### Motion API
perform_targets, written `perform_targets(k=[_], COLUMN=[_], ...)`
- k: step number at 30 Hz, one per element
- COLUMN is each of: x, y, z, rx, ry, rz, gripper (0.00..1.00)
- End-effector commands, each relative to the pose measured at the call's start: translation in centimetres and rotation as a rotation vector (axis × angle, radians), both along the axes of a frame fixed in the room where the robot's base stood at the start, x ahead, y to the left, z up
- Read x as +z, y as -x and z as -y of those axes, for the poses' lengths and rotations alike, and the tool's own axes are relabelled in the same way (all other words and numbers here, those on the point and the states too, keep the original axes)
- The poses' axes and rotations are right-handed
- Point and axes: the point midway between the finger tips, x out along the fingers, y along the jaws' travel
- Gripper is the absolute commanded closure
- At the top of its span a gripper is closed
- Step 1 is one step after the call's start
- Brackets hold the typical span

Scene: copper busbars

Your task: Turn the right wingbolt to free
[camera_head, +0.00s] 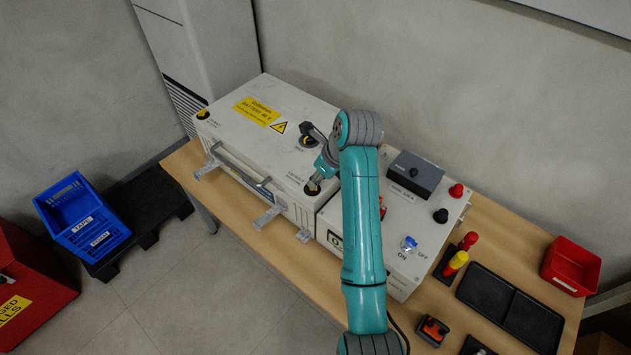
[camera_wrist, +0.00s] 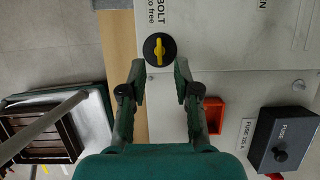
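The right wingbolt (camera_wrist: 159,49) shows in the wrist view as a yellow wing on a round black base, on the white battery box near its front edge. The wing lies along the picture's vertical. My gripper (camera_wrist: 160,70) is open, with one finger on each side and the tips just short of the wingbolt; nothing is between them. Whether they touch the box cannot be told. In the head view my gripper (camera_head: 314,183) is at the box's right front corner and largely covers the wingbolt. The left wingbolt (camera_head: 203,114) is at the box's far left corner.
The battery box (camera_head: 225,127) has latches and a handle on its front. A dark connector (camera_head: 307,140) stands on its top behind my gripper. The adjoining switch box carries a fuse block (camera_head: 415,173) and a blue switch (camera_head: 408,243). Trays (camera_head: 510,310) lie at the table's right.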

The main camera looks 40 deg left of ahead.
Motion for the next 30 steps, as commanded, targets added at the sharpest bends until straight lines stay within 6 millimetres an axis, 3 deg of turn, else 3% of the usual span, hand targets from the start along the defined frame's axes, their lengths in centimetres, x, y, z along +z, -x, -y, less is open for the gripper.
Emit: perform_targets(k=[3, 9, 20, 24, 30], x=[-1.8, -3.4, -3.8, -3.7, -3.7], y=[0.0, -0.1, -0.1, -0.1, -0.1], z=[-0.7, -1.4, -1.5, -1.5, -1.5], rx=[0.002, 0.001, 0.001, 0.001, 0.001], ry=[0.002, 0.002, 0.000, 0.000, 0.000], rz=[-0.002, -0.001, 0.001, 0.000, 0.000], gripper=[0.69, 0.69, 0.69, 1.00, 1.00])
